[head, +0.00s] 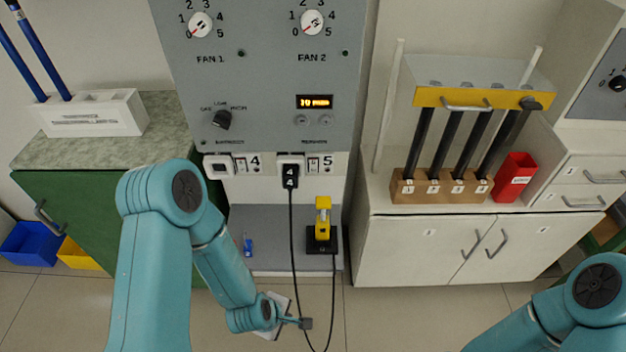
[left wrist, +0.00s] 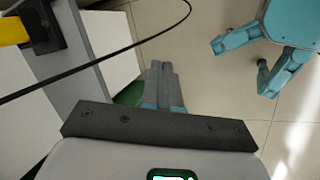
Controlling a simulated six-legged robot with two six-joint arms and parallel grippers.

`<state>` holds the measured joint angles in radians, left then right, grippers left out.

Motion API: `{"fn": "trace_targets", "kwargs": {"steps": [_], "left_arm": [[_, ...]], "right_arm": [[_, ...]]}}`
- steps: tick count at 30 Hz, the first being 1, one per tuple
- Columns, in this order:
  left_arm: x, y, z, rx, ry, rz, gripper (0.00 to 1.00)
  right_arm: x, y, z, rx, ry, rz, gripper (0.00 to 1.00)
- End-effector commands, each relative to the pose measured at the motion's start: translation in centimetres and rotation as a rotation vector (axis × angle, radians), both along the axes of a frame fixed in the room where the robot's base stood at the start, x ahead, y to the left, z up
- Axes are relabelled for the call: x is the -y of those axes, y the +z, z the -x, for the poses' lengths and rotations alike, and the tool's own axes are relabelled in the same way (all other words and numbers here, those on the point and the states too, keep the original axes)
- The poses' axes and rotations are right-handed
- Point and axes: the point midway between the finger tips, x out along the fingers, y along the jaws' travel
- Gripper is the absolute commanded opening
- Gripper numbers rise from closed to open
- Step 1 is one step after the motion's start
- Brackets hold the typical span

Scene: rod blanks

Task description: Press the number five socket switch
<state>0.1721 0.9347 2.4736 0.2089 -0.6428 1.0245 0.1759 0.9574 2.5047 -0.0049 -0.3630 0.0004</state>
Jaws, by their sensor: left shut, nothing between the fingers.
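The number five socket switch (head: 313,164) is a small white rocker plate on the grey panel, just left of the printed 5. A socket with a black plug (head: 290,177) marked 4 is beside it on the left, and a cable hangs from the plug. The number four switch (head: 240,165) is further left, beside an empty-looking socket. My left gripper (head: 306,323) is low in front of the panel, well below the switch and apart from it. In the left wrist view its fingers (left wrist: 164,86) are together and empty.
A yellow device (head: 323,217) on a black base stands on the low grey shelf below the sockets. Black cables hang near my left gripper. A rack of black rods (head: 440,190) and a red bin (head: 515,177) stand on the right cabinet. Open floor lies in front.

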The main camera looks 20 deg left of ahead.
Motion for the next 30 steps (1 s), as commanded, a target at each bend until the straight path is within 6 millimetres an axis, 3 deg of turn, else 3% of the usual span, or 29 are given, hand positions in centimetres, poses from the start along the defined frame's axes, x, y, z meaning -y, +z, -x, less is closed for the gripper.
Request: {"fn": "trace_targets", "kwargs": {"steps": [5,8,12,15,21,24,30], "left_arm": [[-3.4,1.6,-6.4,0.187,0.613,0.092,0.0],[-4.9,3.7,-10.1,0.35,0.937,0.213,0.0],[-6.0,8.4,-14.8,0.635,1.336,0.516,0.0],[-5.2,12.8,-16.6,0.819,1.508,0.794,0.0],[-1.1,18.5,-16.8,0.927,1.49,1.077,0.0],[0.9,19.9,-16.4,0.925,1.436,1.153,0.0],[2.8,20.7,-15.9,0.912,1.391,1.194,0.0]], "right_arm": [[0.0,-2.5,0.0,0.0,0.0,0.0,0.43],[0.0,-4.6,0.0,0.0,0.0,0.0,0.43],[0.0,-8.9,0.0,0.0,0.0,0.0,0.43],[0.0,-12.6,0.0,-0.001,0.0,0.0,0.43],[0.0,-17.7,0.0,0.0,0.0,0.0,0.43],[0.0,-19.0,0.0,0.0,0.0,0.0,0.43],[0.0,-19.7,0.0,0.0,0.0,0.0,0.43]]}}
